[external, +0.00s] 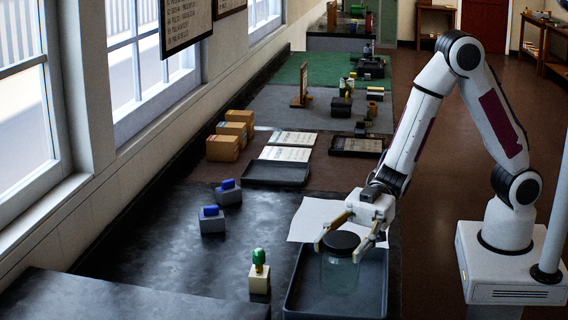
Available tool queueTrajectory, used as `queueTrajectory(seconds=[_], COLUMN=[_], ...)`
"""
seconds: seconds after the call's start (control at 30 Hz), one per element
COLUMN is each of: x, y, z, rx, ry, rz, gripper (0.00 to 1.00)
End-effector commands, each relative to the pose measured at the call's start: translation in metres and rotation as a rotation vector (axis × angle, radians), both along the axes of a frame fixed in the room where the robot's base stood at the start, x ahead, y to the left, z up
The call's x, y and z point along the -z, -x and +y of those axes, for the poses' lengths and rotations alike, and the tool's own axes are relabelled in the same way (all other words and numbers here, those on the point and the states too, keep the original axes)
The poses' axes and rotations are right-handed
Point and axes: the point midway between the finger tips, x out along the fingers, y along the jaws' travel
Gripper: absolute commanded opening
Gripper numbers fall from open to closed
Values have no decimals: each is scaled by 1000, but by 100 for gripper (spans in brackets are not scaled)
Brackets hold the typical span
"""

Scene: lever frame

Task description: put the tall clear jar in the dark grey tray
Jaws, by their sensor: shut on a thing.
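The tall clear jar (339,272) has a dark round lid and stands upright in the external view, over the dark grey tray (293,291) at the front right of the bench. My gripper (347,243) is around the top of the jar and shut on it, with one finger on each side near the lid. The jar's lower part shows against the tray's floor. I cannot tell whether its base touches the tray or hangs just above it.
A white sheet (306,218) lies behind the tray. A cream block with a green top (259,273) stands left of it. Two grey blocks with blue tops (212,220) are farther left. Another dark tray (273,174) and yellow boxes (223,147) are farther back.

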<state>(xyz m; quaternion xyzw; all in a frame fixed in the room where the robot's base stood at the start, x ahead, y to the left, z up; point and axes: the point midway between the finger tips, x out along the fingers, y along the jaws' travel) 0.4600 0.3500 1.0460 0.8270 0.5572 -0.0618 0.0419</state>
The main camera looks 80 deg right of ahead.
Motion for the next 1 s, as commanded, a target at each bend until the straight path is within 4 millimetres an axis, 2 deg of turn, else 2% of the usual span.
queueTrajectory(seconds=[0.4, 0.93, 0.97, 1.0], x=[33, 38, 38, 38], y=[0, 0, 0, 0], z=[0, 0, 0, 0], rx=[1, 0, 0, 0], ry=[-2, -1, 0, 0], rz=[1, 0, 1, 0], gripper=[7, 7, 55, 66])
